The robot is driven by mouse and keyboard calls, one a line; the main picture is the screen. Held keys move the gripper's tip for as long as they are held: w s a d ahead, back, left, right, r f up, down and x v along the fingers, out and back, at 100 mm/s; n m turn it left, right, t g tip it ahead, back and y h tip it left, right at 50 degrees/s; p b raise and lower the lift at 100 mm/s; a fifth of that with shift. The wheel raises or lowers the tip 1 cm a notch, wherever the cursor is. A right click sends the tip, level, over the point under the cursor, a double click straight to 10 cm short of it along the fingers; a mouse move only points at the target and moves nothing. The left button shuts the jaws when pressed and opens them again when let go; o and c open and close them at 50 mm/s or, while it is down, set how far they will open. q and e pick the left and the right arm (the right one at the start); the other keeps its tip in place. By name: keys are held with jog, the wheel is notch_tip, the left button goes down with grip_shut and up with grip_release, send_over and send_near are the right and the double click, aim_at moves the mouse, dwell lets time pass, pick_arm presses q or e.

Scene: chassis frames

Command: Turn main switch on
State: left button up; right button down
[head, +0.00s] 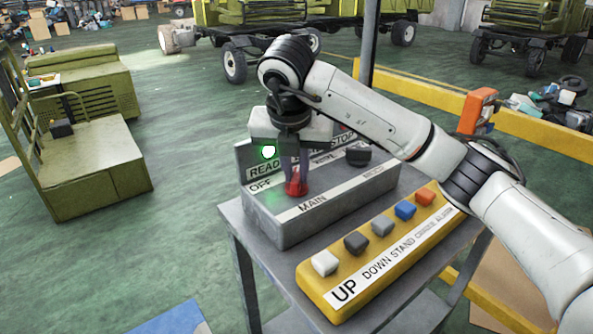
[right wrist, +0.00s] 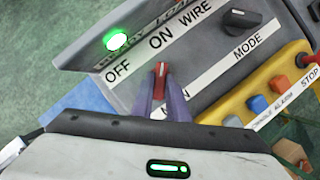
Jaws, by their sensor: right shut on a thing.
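The main switch is a red rotary knob (head: 296,188) on the sloped grey control box (head: 330,211), above the MAIN label. My right gripper (head: 292,172) reaches down from above with its fingers on the knob. In the right wrist view the two fingers (right wrist: 161,100) close around the red knob (right wrist: 161,72). The knob's tip points up the picture, towards the ON label (right wrist: 161,41) rather than the OFF label (right wrist: 118,72). A round lamp (right wrist: 117,39) on the box glows green. It also shows green in the head view (head: 268,151). The left gripper is out of view.
A black MODE knob (head: 358,155) sits right of the main switch. A yellow panel (head: 380,249) with several coloured buttons lies in front of the box on a grey cart. Yellow rails (head: 530,140) and green vehicles stand behind; open floor lies to the left.

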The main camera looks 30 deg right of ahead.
dwell(0.4)
jog(key=c, duration=1.7)
grip_release()
jog(key=p+v, duration=0.1)
jog(key=v, duration=0.9)
jog(key=shift+a+r+p, duration=0.1)
jog(key=shift+r+p, duration=0.05)
jog(key=shift+p, duration=0.2)
